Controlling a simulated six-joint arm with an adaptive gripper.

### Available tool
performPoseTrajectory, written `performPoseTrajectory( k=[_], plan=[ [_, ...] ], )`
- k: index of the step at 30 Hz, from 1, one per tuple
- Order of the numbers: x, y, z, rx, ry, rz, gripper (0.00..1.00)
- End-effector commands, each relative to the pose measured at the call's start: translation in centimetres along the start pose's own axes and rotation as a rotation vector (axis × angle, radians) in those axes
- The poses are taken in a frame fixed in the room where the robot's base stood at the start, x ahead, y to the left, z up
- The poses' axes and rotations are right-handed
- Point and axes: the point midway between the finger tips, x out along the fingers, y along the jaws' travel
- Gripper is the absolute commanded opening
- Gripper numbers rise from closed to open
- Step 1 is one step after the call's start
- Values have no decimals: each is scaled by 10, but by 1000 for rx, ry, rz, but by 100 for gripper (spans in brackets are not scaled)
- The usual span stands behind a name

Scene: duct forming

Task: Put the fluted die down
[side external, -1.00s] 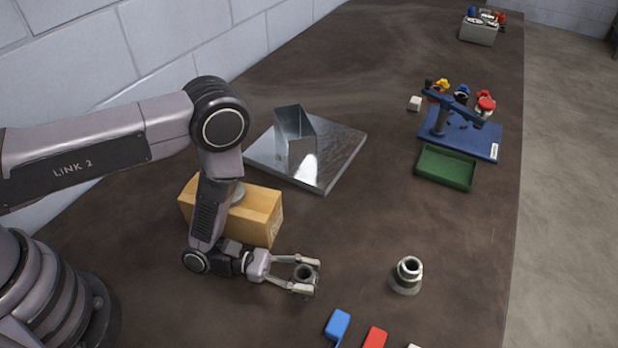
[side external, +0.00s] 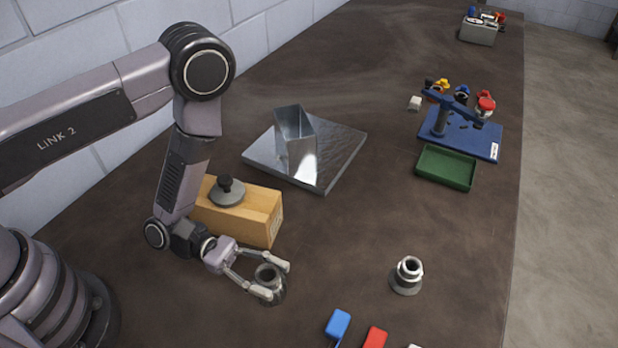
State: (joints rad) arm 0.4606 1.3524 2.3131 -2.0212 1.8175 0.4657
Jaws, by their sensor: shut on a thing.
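My gripper (side external: 273,280) is shut on a small dark grey hollow die, which I take to be the fluted die (side external: 268,273). Its open top faces up between the two fingers, and it looks upright. Its fluting is too small to make out, and the fingers hide part of its sides. It is low over the dark table, in front of the wooden block; I cannot tell whether its base touches the table.
A similar grey flanged piece (side external: 406,275) stands to the right. The wooden block (side external: 262,218) bears a grey disc with a black knob (side external: 227,191). A green tray (side external: 446,168) and blue stand (side external: 485,140) are farther right.

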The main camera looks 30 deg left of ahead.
Motion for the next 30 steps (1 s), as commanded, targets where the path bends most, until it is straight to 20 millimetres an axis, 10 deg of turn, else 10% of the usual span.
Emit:
performPoseTrajectory(
  k=[9, 30],
  plan=[
    [-37, -72, -1, -2, -1, -233, 0],
    [-39, -75, -76, 1, -1, -246, 0]
  ],
)
